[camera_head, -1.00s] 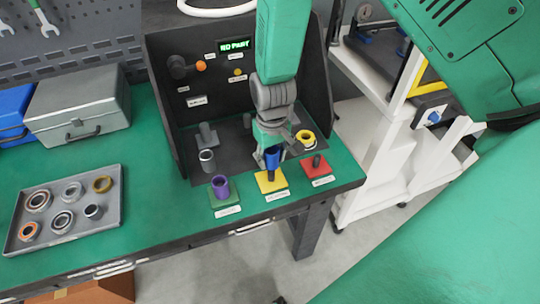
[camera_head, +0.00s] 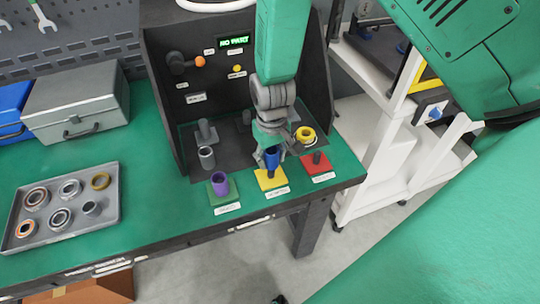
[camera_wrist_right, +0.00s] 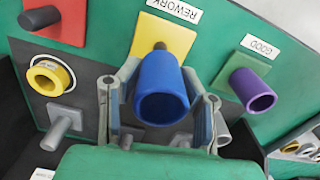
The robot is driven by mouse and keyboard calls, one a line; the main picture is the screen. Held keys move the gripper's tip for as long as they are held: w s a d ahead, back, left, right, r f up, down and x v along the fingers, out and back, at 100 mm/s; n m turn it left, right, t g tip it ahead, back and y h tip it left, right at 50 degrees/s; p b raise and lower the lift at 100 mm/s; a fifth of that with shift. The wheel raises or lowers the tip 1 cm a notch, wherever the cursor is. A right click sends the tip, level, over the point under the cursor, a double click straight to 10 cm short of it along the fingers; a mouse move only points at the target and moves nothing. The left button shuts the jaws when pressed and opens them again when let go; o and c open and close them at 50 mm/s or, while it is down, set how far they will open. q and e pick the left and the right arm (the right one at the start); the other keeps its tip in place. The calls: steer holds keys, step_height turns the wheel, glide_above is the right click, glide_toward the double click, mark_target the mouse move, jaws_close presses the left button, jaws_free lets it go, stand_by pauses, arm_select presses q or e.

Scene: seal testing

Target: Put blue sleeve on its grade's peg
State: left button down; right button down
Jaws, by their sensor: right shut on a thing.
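My right gripper (camera_head: 272,157) is shut on the blue sleeve (camera_head: 273,157), directly above the yellow base (camera_head: 265,182). In the right wrist view the gripper (camera_wrist_right: 162,100) has a finger on each side of the blue sleeve (camera_wrist_right: 160,82), whose open end faces the camera. A dark peg (camera_wrist_right: 160,46) shows between the sleeve's far end and the yellow base, labelled REWORK (camera_wrist_right: 174,10). I cannot tell whether the sleeve is around the peg's tip or just above it. The red base (camera_head: 322,174) has a bare peg. My left gripper is not in view.
A purple sleeve (camera_head: 220,184) stands on the green base, labelled GOOD (camera_wrist_right: 261,45). A yellow ring (camera_head: 305,134) sits in the dark test station behind. A grey tray (camera_head: 66,235) of rings and a metal box (camera_head: 76,112) are at left.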

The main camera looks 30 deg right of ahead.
stand_by(0.9)
steer(key=shift+f, duration=0.2)
stand_by(0.4)
steer(key=shift+f, duration=0.85)
steer(key=shift+f+b, duration=0.1)
steer(key=shift+b, duration=0.2)
steer(key=shift+f, duration=0.5)
steer(key=shift+f+b, duration=0.4)
steer(key=shift+f, duration=0.15)
steer(key=shift+f, duration=0.3)
stand_by(0.6)
stand_by(0.7)
